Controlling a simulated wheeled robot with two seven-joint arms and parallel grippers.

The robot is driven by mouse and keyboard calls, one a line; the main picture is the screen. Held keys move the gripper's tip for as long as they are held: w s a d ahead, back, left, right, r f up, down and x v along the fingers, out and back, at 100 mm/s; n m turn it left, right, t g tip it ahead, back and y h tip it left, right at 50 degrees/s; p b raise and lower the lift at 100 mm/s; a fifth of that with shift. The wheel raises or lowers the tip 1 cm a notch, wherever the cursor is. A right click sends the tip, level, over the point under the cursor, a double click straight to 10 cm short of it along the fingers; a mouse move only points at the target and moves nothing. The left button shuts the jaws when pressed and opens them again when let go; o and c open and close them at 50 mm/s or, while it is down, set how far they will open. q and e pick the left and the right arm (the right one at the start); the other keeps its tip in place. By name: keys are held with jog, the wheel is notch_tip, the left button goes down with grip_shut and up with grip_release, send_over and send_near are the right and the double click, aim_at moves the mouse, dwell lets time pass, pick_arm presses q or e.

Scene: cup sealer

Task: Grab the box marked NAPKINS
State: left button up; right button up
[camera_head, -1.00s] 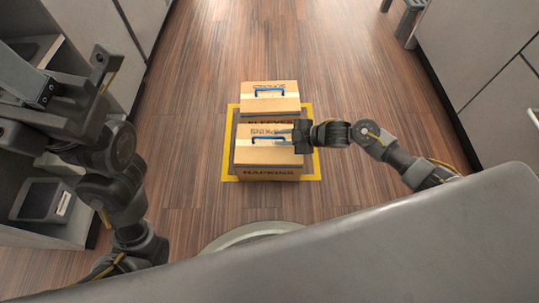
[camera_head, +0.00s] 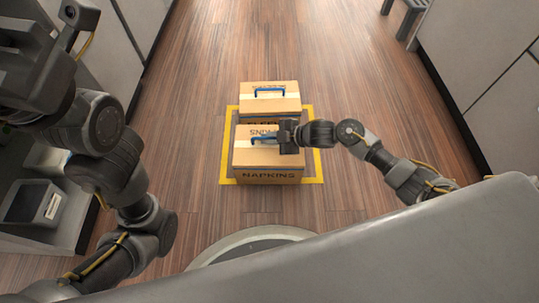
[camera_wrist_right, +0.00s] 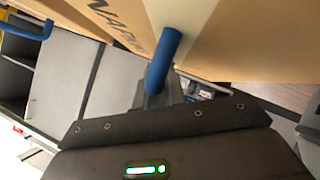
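The NAPKINS box (camera_head: 268,160) is a brown carton with a blue handle on top, standing on the floor as the nearer of two boxes. Its name reads on the near side. My right gripper (camera_head: 284,136) is at the right end of its handle. In the right wrist view the blue handle (camera_wrist_right: 164,62) runs down to the grey fingers (camera_wrist_right: 158,92); whether they are closed on it is unclear. My left gripper (camera_head: 80,18) is at the top left, away from the boxes and partly cut off; its opening is unclear.
A second carton with a blue handle (camera_head: 270,98) stands just behind. Yellow floor marking (camera_head: 314,166) surrounds the boxes. A shelf unit with a grey bin (camera_head: 36,203) is at left, grey cabinets (camera_head: 480,60) at right. The wooden floor is clear between.

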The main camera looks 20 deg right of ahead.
grip_shut()
jog(key=shift+s+f, duration=0.1)
jog(key=shift+f, duration=0.05)
dwell(0.9)
jog(key=shift+r, duration=0.25)
